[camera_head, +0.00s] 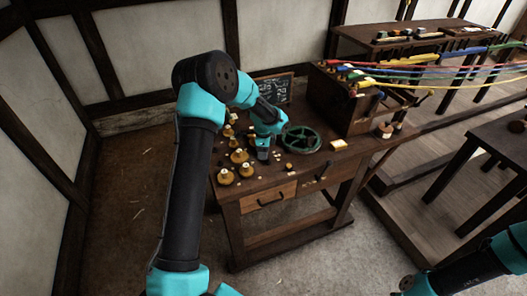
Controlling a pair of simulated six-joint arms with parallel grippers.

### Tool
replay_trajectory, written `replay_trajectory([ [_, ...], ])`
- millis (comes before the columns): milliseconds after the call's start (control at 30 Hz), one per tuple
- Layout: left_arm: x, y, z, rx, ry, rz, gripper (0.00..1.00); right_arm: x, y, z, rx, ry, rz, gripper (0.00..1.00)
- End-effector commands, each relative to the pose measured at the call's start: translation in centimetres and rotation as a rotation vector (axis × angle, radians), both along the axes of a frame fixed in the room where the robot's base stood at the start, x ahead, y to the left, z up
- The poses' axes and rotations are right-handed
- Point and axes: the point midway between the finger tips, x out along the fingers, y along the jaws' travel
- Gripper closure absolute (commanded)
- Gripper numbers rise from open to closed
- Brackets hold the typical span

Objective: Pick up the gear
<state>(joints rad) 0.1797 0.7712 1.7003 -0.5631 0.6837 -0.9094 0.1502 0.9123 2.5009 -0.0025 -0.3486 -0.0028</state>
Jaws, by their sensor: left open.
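The gear (296,147), a dark green toothed ring with spokes, lies on the wooden workbench (247,224), on the middle of its top. My left arm reaches in over the bench. Its gripper (263,154) points down just left of the gear, open, with its fingertips low near the bench top. I cannot tell whether it touches the gear. Part of my right arm shows at the bottom right; its gripper is out of view.
Several brass bobbins (239,156) stand on the bench left of my left gripper. A dark wooden box (338,108) with coloured ropes (440,72) running right stands at the back right. A slate board (275,88) leans behind. A small pale block (338,144) lies right of the gear.

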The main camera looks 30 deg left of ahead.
Motion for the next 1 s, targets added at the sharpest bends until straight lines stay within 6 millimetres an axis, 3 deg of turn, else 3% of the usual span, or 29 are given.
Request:
replay_trajectory([
  [400,-0.03,0.01,0.01,0.0,0.001,0.0,0.38,0.0,0.0,0.0,0.0,0.0,0.0,0.57],
  [900,-0.03,0.01,0.02,0.0,0.001,0.0,0.86,0.0,0.0,0.0,0.0,0.0,0.0,0.57],
  [1000,-0.02,0.01,0.03,0.0,0.0,0.0,0.87,0.0,0.0,0.0,0.0,0.0,0.0,0.57],
])
